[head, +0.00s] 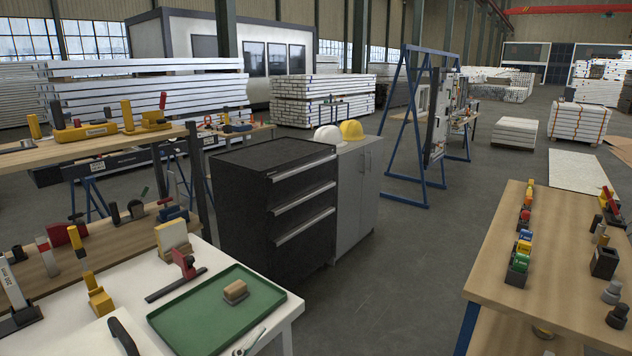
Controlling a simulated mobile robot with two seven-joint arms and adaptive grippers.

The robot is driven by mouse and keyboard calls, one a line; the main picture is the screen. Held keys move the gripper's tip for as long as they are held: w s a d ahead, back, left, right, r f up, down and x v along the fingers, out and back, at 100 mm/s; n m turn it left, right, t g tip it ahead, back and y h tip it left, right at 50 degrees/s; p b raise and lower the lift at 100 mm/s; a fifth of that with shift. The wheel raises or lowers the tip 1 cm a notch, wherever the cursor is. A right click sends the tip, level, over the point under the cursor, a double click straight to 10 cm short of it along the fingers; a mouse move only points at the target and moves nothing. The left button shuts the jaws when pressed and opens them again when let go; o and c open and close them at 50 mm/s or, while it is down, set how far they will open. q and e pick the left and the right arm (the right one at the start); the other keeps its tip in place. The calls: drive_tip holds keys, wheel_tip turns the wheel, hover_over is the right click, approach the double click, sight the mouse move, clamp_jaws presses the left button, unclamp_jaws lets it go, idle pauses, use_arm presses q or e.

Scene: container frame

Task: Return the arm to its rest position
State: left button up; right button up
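Neither of my arms and neither gripper shows in the head view, so their pose and whether they hold anything are hidden. In front of me at the lower left stands a white table (279,325). A green tray (180,318) lies on it with a small tan block (235,291) inside.
A wooden workbench (491,254) with small coloured parts and dark fittings stands at the right. A black drawer cabinet (243,206) and a grey cabinet (353,205) stand behind the white table. Bare floor (400,270) lies between the tables. A blue frame (405,200) stands farther back.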

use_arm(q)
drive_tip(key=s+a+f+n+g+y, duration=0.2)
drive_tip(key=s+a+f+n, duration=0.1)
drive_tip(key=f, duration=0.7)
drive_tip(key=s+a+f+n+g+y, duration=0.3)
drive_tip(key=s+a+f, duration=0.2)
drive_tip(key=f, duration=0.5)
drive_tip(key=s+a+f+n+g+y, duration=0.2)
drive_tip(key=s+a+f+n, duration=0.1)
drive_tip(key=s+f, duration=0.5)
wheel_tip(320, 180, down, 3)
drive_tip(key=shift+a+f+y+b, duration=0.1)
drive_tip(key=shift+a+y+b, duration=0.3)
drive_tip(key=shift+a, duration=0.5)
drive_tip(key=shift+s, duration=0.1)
